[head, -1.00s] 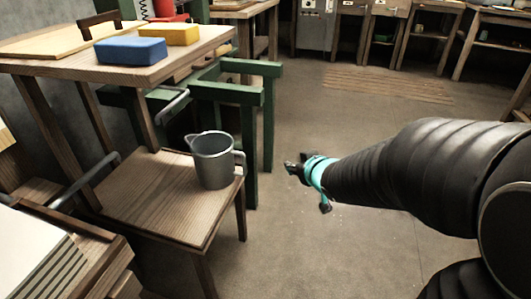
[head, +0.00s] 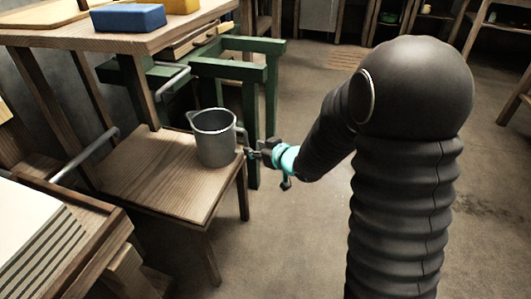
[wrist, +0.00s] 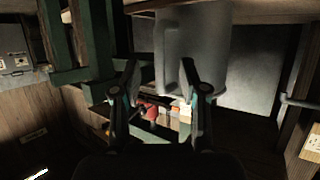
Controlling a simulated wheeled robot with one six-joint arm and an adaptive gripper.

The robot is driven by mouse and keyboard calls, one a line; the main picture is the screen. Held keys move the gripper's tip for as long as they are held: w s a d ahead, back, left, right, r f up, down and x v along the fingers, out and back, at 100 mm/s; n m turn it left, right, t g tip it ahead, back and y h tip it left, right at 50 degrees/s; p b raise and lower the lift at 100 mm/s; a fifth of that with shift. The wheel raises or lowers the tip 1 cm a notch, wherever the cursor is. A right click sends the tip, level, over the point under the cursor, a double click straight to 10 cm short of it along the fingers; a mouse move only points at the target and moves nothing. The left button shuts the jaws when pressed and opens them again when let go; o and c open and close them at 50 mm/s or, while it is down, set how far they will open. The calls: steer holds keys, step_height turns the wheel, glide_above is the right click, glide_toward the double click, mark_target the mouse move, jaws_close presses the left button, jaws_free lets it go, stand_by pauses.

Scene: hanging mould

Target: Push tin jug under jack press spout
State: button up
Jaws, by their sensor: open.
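The tin jug (head: 214,142), grey with a handle on its right side, stands upright on the low wooden table at its back right. My gripper (head: 251,154) is just right of the jug, level with its handle. In the wrist view the open fingers (wrist: 161,92) face the jug (wrist: 210,45), whose handle shows between or just beyond them; I cannot tell whether they touch. A green frame (head: 232,70), perhaps part of the jack press, stands behind. A grey bent bar (head: 172,82) juts out by it; I cannot tell whether it is the spout.
The low wooden table (head: 150,185) has free room left and in front of the jug. A higher wooden bench (head: 120,38) with a blue block (head: 128,17) stands behind. A rack with stacked sheets (head: 45,240) is at front left. Floor is clear at right.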

mark_target(246, 145)
steer(key=shift+x, duration=3.05)
jaws_close()
